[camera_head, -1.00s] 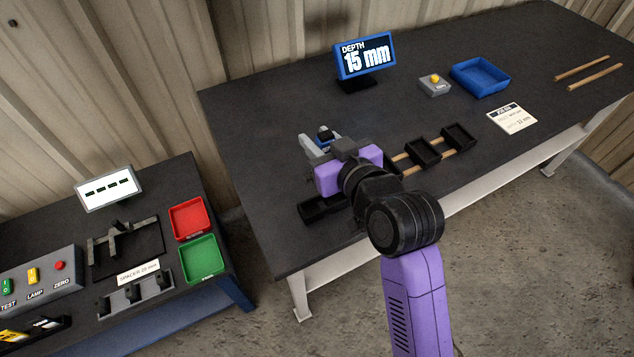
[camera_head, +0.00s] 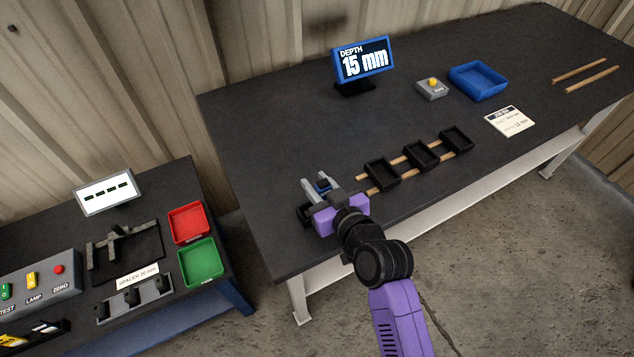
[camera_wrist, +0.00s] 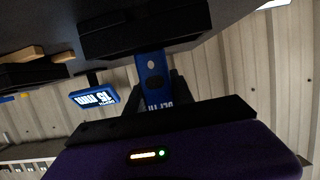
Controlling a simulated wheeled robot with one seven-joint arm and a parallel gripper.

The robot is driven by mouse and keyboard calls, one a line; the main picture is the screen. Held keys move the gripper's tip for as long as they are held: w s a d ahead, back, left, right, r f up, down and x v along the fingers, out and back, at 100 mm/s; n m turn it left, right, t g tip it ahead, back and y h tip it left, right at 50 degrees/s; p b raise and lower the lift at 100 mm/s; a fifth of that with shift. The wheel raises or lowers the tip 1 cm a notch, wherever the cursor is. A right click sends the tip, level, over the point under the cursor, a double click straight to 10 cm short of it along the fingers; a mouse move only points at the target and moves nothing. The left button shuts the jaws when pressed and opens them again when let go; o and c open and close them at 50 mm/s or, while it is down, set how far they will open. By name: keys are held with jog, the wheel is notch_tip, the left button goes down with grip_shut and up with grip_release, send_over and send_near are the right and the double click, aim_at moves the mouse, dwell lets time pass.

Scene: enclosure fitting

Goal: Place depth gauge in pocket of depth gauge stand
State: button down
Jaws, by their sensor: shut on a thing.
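The depth gauge (camera_wrist: 155,85) is a blue body with white lettering and a round pale spot, standing out between my fingers in the wrist view. A bit of its blue shows in the head view (camera_head: 323,186). My gripper (camera_head: 320,187) is shut on it, low over the near left part of the dark table. A black block (camera_head: 303,213), which looks like the depth gauge stand, is partly hidden beside my gripper. In the wrist view a black block (camera_wrist: 110,42) meets the far end of the gauge. I cannot tell whether the gauge is inside its pocket.
Several black trays (camera_head: 421,155) sit on wooden rails right of my gripper. A blue display (camera_head: 363,60) reading 15 mm, a yellow-button box (camera_head: 431,89) and a blue bin (camera_head: 480,83) stand farther back. The table middle is clear. A lower bench with red (camera_head: 188,222) and green bins is left.

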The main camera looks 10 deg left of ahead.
jog(key=shift+f, duration=0.15)
jog(key=c, duration=1.1)
grip_release()
jog(key=shift+s+d+r, duration=0.1)
jog(key=shift+r, duration=0.15)
jog(key=b+v, duration=0.1)
jog(key=v, duration=1)
jog(key=shift+s+d+r+b, duration=0.15)
jog(key=shift+s+b, duration=0.15)
